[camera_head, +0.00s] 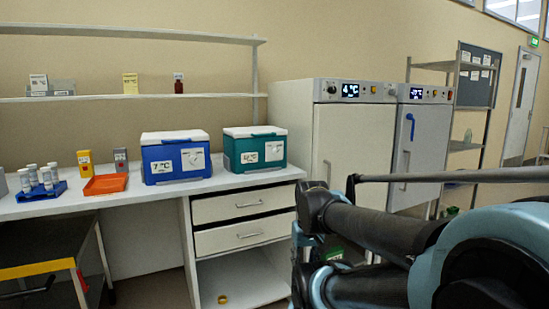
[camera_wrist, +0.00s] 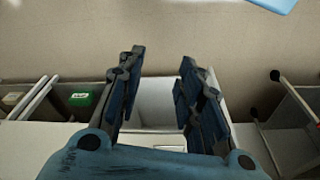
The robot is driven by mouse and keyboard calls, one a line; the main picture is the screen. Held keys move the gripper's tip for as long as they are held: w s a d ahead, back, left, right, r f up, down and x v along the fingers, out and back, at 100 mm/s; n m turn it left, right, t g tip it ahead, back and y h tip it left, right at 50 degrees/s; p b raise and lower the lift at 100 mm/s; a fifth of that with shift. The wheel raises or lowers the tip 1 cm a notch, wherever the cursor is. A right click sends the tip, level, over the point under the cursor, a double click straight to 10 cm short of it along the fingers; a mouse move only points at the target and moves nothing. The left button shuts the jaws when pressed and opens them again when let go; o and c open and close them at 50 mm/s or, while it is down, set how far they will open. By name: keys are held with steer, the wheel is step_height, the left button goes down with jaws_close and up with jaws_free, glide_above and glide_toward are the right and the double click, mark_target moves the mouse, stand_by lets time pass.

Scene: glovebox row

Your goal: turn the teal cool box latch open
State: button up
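The teal cool box (camera_head: 258,157) stands upright on the white bench in the head view, with its white lid on. A pale latch plate (camera_head: 274,151) is on the right of its front, beside a white label; the latch's exact angle is too small to read. My gripper (camera_wrist: 158,95) shows in the wrist view with its two dark fingers spread apart and nothing between them. It is apart from the cool box, which I cannot make out in the wrist view. In the head view my arm fills the lower right, and the fingertips cannot be picked out.
A blue cool box (camera_head: 176,160) stands just left of the teal one. White cabinets (camera_head: 352,145) stand to its right. An orange tray (camera_head: 105,184) and a blue vial rack (camera_head: 42,190) lie further left on the bench. Drawers (camera_head: 240,205) are below. Shelves hang above.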

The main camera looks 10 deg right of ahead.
steer(key=shift+o, duration=2.1)
steer(key=shift+s+a+r, duration=0.1)
steer(key=shift+s+r, duration=0.1)
steer(key=shift+s, duration=0.05)
steer(key=w+a+r+m+t+y, duration=0.35)
steer(key=w+r+m, duration=0.25)
steer(key=w, duration=0.5)
steer(key=w+a+r+m+t+y, duration=0.35)
steer(key=w+r+m, duration=0.3)
steer(key=w, duration=0.45)
steer(key=m+t+h, duration=0.1)
steer(key=m+t, duration=0.7)
steer(key=m, duration=0.9)
glide_toward(277, 153)
steer(key=x, duration=0.9)
steer(key=c, duration=1.1)
